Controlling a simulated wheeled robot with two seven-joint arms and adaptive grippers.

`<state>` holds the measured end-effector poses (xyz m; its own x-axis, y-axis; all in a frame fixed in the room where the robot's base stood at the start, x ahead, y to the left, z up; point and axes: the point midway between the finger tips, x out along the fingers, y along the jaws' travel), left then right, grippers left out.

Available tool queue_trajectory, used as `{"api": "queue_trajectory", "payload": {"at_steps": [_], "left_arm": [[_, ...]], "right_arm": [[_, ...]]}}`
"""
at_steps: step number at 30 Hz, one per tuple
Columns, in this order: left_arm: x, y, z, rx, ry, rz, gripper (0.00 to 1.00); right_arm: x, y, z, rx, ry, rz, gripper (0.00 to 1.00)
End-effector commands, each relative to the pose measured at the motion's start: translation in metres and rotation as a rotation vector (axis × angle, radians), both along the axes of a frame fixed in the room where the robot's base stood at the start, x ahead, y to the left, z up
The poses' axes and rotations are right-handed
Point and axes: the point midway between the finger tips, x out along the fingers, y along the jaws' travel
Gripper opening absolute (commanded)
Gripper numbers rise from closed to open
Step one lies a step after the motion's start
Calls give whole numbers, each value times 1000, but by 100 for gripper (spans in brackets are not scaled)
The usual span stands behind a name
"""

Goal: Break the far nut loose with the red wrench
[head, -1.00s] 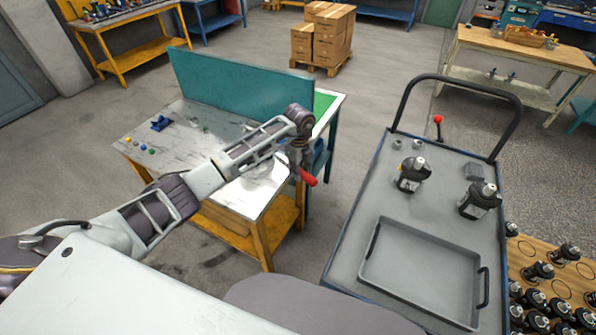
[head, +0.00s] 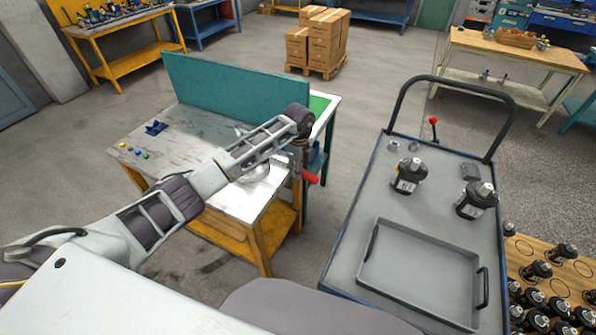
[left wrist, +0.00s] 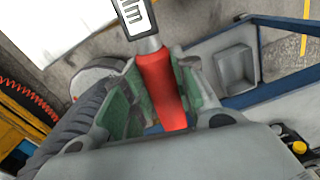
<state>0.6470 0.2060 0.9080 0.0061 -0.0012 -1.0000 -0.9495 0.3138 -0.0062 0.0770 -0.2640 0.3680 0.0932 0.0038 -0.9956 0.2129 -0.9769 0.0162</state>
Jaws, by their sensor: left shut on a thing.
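The red wrench has a red handle (head: 311,179) that hangs below the end of my left arm in the head view. In the left wrist view the red handle (left wrist: 162,88) lies between the green-lined fingers of my left gripper (left wrist: 158,100), which is shut on it. A light shaft with dark lettering runs up from the handle and out of the picture. In the head view my left gripper (head: 304,163) is between the workbench and the cart. Two small metal pieces (head: 404,147), perhaps nuts, are on the cart's far end. I cannot tell which is the far nut. My right gripper is not in view.
The blue-edged cart (head: 345,262) stands at right with a black push handle, two black motors (head: 410,175) and an empty grey tray (head: 420,275). The workbench (head: 195,130) has a teal back panel. Several motors stand on a wooden board (head: 560,287).

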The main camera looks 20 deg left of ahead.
Motion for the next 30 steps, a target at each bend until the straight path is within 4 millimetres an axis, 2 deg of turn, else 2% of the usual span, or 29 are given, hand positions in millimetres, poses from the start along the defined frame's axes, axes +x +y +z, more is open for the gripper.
{"api": "queue_trajectory", "payload": {"at_steps": [1,30], "left_arm": [[-3,-1,-7,2,13,6,0],[6,-5,-7,2,12,60,0]], "right_arm": [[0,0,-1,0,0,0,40],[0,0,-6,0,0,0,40]]}}
